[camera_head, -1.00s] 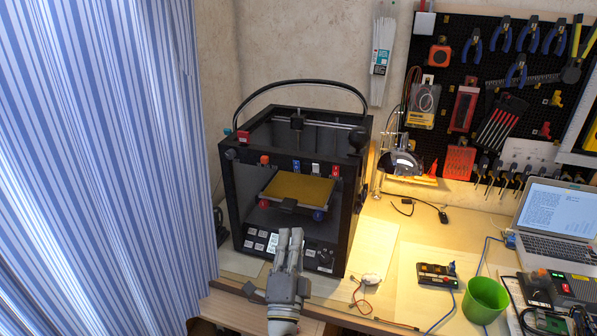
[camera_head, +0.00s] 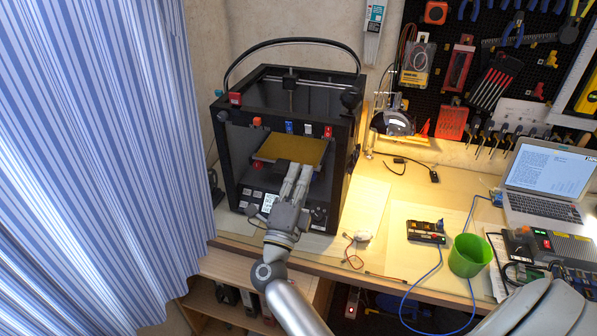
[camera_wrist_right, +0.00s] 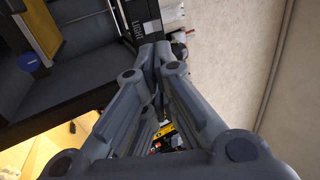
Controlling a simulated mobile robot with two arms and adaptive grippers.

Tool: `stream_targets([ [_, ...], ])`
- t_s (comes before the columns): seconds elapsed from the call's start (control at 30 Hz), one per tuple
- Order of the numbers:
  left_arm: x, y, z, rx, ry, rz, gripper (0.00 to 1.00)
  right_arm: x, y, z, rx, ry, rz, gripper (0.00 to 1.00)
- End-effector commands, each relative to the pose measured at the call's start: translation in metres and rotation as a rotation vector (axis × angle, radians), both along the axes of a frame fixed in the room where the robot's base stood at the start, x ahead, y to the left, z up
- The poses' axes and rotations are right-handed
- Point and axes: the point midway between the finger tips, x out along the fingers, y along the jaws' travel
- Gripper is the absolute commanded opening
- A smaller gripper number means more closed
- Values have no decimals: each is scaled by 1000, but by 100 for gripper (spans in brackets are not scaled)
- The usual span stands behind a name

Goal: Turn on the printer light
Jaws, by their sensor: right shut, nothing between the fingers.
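The black 3D printer (camera_head: 345,150) stands on the bench, with its open front facing me. Small blue (camera_head: 290,127), white (camera_head: 308,129) and red (camera_head: 328,131) parts sit along its top front bar. My right gripper (camera_head: 300,168) is shut and empty, its fingers pointing up in front of the printer opening, below that bar. In the wrist view, a label reading LIGHT (camera_wrist_right: 140,30) is just beyond the closed fingertips (camera_wrist_right: 155,52). The fingertips partly cover what lies below the label; I cannot tell whether they touch it. My left gripper is not in view.
A yellow plate (camera_head: 290,148) lies inside the printer. A keypad panel (camera_head: 257,198) is at its lower front, partly hidden by my arm. A lamp (camera_head: 395,122), green cup (camera_head: 469,255) and laptop (camera_head: 545,180) are to the right. A striped curtain (camera_head: 90,150) hangs left.

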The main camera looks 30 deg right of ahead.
Motion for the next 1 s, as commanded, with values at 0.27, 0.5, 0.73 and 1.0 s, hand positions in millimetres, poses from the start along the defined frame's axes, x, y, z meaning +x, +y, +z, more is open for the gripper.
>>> stream_targets([
  [0.27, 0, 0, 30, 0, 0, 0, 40, 37, -43, 32, -3, 0, 0, 0],
  [0.5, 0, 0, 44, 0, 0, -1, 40, 56, -65, 43, -2, 1, 0, 0],
  [0.73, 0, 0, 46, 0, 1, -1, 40, 61, -71, 44, 0, 1, 0, 0],
  [1.0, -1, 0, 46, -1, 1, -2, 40, 61, -71, 44, 0, 1, 0, 0],
])
